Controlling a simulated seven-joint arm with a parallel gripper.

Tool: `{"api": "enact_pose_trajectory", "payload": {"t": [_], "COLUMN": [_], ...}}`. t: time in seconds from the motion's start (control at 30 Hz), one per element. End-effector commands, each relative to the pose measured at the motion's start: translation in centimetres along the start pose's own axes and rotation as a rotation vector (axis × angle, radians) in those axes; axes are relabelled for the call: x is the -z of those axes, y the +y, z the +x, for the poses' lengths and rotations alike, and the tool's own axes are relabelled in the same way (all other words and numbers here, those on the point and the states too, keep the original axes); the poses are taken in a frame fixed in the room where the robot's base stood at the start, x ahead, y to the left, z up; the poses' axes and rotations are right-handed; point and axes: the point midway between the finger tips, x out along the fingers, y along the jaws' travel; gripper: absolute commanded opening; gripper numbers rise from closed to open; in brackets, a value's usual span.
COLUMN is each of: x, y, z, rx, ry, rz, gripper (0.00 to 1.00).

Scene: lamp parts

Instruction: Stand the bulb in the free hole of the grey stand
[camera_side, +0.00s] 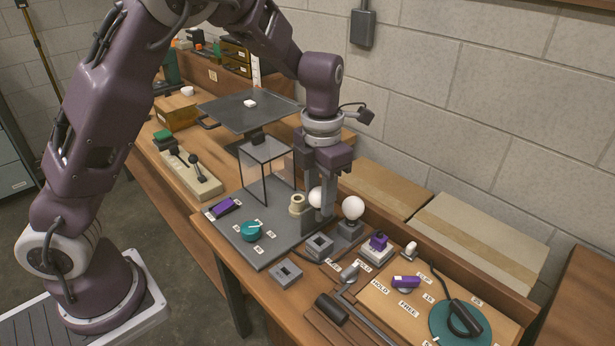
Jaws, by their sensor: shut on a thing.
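My gripper (318,216) points straight down over the right part of the dark grey board, shut on a white round bulb (315,197). A finger hides part of this bulb, and its lower end is not clear. Just right of the fingers, a second white bulb (353,207) stands upright in a grey block (349,229). Nearer the camera is a grey block with a square hole (319,246), empty. Another grey block with a square opening (286,273) lies nearer still. I cannot tell which of these blocks form the stand, or whether the held bulb touches anything.
A cream stepped part (298,205) stands close left of the fingers. A clear dark-edged box frame (267,168) is behind it. A teal round part (251,231) and a purple block (224,207) lie on the board (262,256). Purple parts and a teal disc (460,325) crowd the right.

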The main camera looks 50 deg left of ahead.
Motion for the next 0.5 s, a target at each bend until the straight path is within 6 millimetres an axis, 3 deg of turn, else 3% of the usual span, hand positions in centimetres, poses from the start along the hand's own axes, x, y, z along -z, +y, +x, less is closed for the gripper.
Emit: {"api": "enact_pose_trajectory", "payload": {"t": [0.5], "x": [0.2], "y": [-0.6], "z": [4.5], "rx": [-0.001], "ry": [-0.002], "rz": [0.026], "gripper": [0.06]}}
